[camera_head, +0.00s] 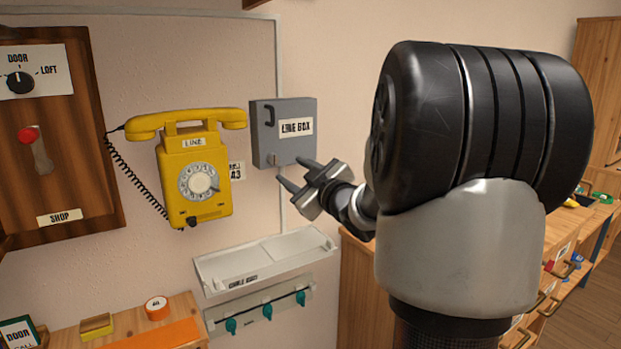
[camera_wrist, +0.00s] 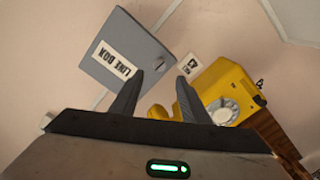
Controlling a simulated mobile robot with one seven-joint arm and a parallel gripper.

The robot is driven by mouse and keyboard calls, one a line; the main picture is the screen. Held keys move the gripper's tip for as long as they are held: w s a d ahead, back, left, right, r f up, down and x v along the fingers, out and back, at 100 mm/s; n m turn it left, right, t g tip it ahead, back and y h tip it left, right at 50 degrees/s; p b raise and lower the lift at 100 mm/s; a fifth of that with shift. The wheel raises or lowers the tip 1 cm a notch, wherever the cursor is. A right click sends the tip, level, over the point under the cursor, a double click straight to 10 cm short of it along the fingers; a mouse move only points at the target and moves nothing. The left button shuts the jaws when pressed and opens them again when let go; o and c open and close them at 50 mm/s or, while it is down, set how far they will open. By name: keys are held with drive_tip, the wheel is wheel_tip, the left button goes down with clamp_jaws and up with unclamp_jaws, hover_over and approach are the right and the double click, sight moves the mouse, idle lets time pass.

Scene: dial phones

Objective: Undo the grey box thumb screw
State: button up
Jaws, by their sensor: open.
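The grey line box (camera_head: 270,125) hangs on the wall right of the yellow phone, with a dark handle (camera_head: 269,115) on the left of its front. A small knob that looks like the thumb screw (camera_head: 273,160) sits at the box's bottom edge; it is too small to show its state. My gripper (camera_head: 292,172) is open and empty, just below and right of the knob, seemingly apart from it.
The yellow phone (camera_head: 198,150) hangs left of the box, with a curly cord. A white tray (camera_head: 265,262) and a rail with teal hooks (camera_head: 268,310) are below. A wooden panel (camera_head: 100,120) with a dial and lever is at the left. The wall right of the box is bare.

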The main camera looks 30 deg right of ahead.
drive_tip(key=s, duration=0.7)
drive_tip(key=shift+s+d+p, duration=0.15)
drive_tip(key=shift+s+p, duration=0.15)
drive_tip(key=shift+p, duration=0.15)
